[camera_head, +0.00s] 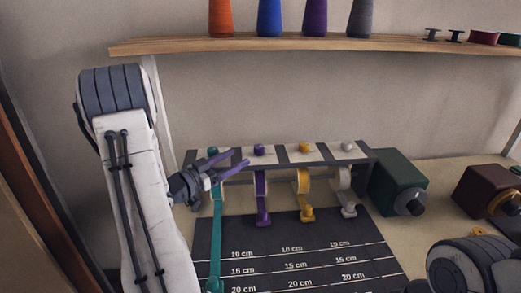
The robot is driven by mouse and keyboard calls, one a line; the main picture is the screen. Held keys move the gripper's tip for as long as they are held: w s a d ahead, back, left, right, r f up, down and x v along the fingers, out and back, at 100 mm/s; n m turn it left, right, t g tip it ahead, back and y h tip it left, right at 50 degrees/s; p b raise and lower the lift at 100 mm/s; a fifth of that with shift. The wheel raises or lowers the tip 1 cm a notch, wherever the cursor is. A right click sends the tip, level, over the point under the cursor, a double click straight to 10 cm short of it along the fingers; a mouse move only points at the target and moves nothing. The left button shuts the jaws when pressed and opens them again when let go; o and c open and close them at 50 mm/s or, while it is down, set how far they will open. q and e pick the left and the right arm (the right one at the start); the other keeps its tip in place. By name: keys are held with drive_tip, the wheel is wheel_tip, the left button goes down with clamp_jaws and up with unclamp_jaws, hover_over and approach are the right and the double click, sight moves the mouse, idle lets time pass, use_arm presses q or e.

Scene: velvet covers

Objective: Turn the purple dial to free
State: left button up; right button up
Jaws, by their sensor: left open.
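The purple dial (259,149) is a small knob on top of a striped light-and-dark rail (324,153), above a purple ribbon (261,190) that hangs a short way down the front. The dial's setting is too small to read. My left gripper (246,159) is open. Its two purple-grey fingers point right, just left of the purple dial, one higher than the other. I see nothing between them, and they look apart from the dial. My right arm (470,266) shows at the lower right; its gripper is out of view.
Teal (215,240), yellow (305,190) and white ribbons hang from the same rail, each with its own dial. A dark mat marked in cm (300,240) lies in front. A green box (398,183) stands right. A shelf (330,43) with coloured cones runs above.

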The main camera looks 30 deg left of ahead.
sight(255, 149)
use_arm(q)
drive_tip(key=x, duration=0.5)
drive_tip(key=p+x, duration=0.1)
drive_tip(key=x, duration=0.4)
drive_tip(key=shift+s+d, duration=0.1)
drive_tip(key=shift+d, duration=0.1)
clamp_jaws()
